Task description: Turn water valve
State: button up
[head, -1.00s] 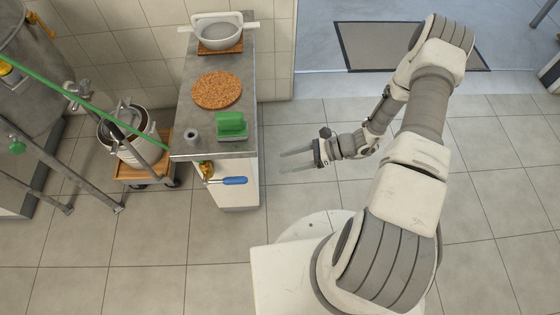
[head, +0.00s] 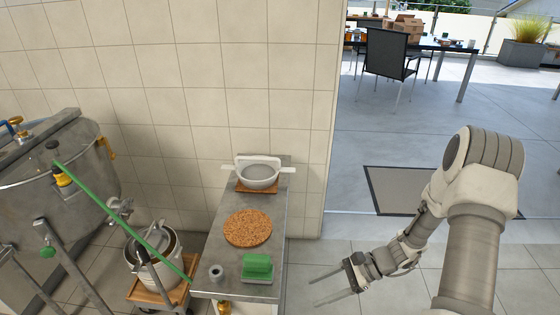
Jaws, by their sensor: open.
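A small brass fitting (head: 224,307) shows at the bottom edge of the head view, under the front edge of the steel counter. The blue lever seen with it earlier is now outside the picture. My gripper (head: 317,293) is to the right of the counter, over the tiled floor. Its two fingers are open, apart and empty, pointing left. It touches nothing that I can see.
The steel counter (head: 220,262) holds a round cork mat (head: 248,228), a green block-like item (head: 257,268) and a white strainer (head: 258,175). A metal tank (head: 60,165), green hose (head: 125,227) and wheeled pot (head: 150,262) stand left. Floor (head: 310,262) right of the counter is clear.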

jog(key=s+r+n+h+p, duration=0.25)
jog(key=r+n+h, duration=0.5)
jog(key=r, duration=1.45)
jog(key=s+d+r+n+t+h+p, duration=0.2)
jog(key=s+r+n+t, duration=0.4)
jog(key=s+r, duration=0.5)
jog(key=shift+s+d+r+n+t+h, duration=0.25)
jog(key=shift+d+r+n+h, duration=0.85)
jog(key=shift+r, duration=1.85)
jog(key=w+a+f+m+g+y+b, duration=0.15)
jog(key=w+f+m+y+b, duration=0.4)
jog(key=f, duration=1.45)
jog(key=w+a+f+m+g+y+b, duration=0.1)
jog(key=w+a+f+m+y+b, duration=0.15)
jog(key=f+m+y+b, duration=1.2)
jog(key=w+a+f+m+g+h+b, duration=0.1)
jog(key=w+f+g+h+b, duration=0.3)
jog(key=f, duration=2.2)
jog(key=a+t, duration=0.1)
jog(key=a, duration=0.4)
jog(key=w+a+y+b, duration=0.1)
jog(key=a, duration=0.5)
jog(key=w+a+t+y+b, duration=0.1)
jog(key=a, duration=0.5)
jog(key=shift+t, duration=0.3)
jog(key=shift+c, duration=0.2)
